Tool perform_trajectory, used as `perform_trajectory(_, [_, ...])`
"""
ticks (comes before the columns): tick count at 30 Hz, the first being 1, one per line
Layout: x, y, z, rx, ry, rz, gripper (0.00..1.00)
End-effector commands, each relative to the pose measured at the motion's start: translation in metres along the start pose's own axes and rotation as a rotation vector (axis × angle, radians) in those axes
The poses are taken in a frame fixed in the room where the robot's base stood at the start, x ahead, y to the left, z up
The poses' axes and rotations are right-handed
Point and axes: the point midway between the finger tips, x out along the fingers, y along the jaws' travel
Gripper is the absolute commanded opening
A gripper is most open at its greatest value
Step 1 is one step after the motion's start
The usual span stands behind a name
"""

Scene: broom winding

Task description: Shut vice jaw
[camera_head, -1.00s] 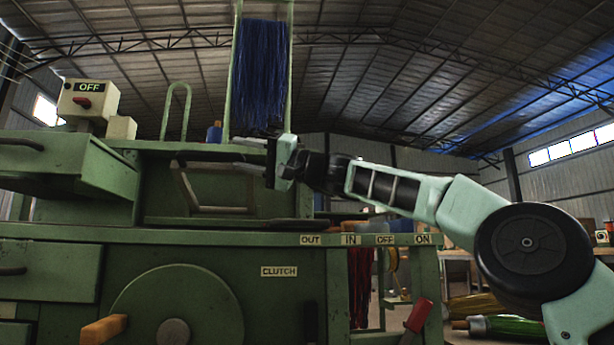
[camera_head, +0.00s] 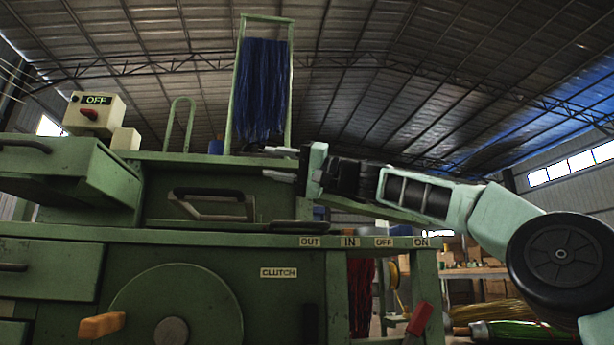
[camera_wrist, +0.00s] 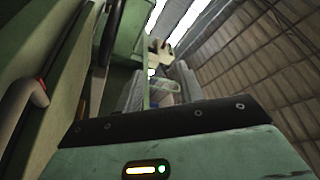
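A metal bracket with a black handle bar (camera_head: 208,192) sits on the front of the green machine (camera_head: 200,240), low and close to the ledge below it. This seems to be the vice jaw's handle, but the jaw faces themselves cannot be made out. My gripper (camera_head: 281,164) is to the right of the bracket and a little above it, apart from it. Its two fingers are spread with nothing between them. In the wrist view, my gripper (camera_wrist: 157,92) also shows a gap between its grey fingers.
A control box marked OFF (camera_head: 93,112) stands at upper left. A frame of blue bristles (camera_head: 263,90) rises behind my gripper. A lever with a red grip (camera_head: 419,318) is at lower right, and a crank with an orange handle (camera_head: 102,325) at lower left.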

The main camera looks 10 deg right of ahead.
Motion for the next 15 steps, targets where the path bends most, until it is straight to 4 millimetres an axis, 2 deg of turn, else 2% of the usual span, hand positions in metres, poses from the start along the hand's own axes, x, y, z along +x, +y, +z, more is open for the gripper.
perform_trajectory(15, [-0.036, 0.002, 0.002, 0.0, 0.001, 0.0, 0.38])
